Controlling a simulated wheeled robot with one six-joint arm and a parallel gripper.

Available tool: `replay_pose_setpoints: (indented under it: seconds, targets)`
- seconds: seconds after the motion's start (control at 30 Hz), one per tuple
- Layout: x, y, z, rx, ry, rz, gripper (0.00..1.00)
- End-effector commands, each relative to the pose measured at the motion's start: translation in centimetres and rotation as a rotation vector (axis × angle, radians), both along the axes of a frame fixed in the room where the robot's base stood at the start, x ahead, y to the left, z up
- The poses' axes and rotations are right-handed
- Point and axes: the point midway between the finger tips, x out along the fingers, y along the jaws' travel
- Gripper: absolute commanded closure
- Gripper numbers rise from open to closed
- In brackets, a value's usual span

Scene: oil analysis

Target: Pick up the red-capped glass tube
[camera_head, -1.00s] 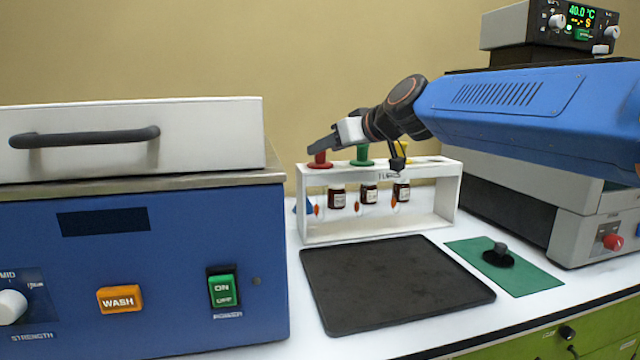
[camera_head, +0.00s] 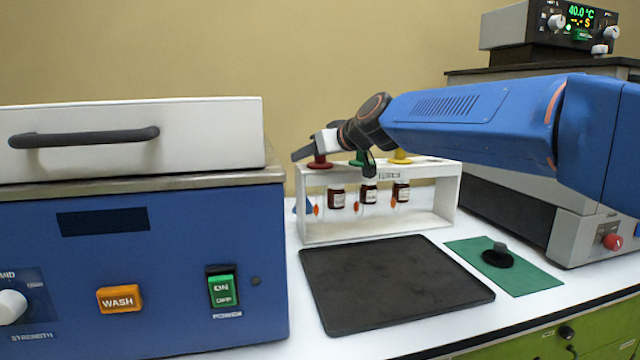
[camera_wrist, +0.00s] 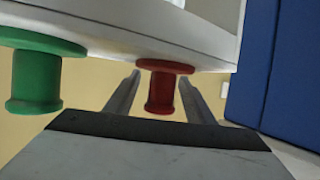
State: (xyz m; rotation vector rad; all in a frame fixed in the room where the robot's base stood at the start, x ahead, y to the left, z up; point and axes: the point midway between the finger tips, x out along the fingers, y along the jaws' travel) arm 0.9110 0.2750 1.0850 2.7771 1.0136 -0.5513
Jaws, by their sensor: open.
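The red cap (camera_head: 320,162) of the glass tube stands at the left end of the white rack (camera_head: 446,205), and the tube hangs below it inside the rack. In the wrist view the red cap (camera_wrist: 162,85) lies between the two fingers of my gripper (camera_wrist: 160,92). The fingers are apart, with a gap visible on both sides of the cap. In the head view my gripper (camera_head: 305,150) reaches from the right over the rack to the red cap. The green cap (camera_wrist: 38,75) shows at the left of the wrist view, outside the fingers.
A yellow cap (camera_head: 400,157) stands farther right on the rack. Small brown bottles (camera_head: 369,193) are inside or behind it. The blue machine (camera_head: 140,260) with a white lid stands close on the left. A black mat (camera_head: 395,285) lies empty in front, beside a green pad (camera_head: 530,275).

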Motion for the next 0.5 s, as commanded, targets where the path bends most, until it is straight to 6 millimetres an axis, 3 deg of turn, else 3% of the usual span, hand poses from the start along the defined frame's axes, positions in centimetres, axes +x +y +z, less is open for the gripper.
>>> replay_pose_setpoints:
  seconds: [0.03,0.2,0.5]
  targets:
    - [-0.01,0.00,-0.02,0.000,0.000,0.000,0.58]
    - [-0.01,-0.01,-0.03,0.000,0.000,0.000,0.99]
    - [-0.02,-0.01,0.07,0.000,0.000,0.000,1.00]
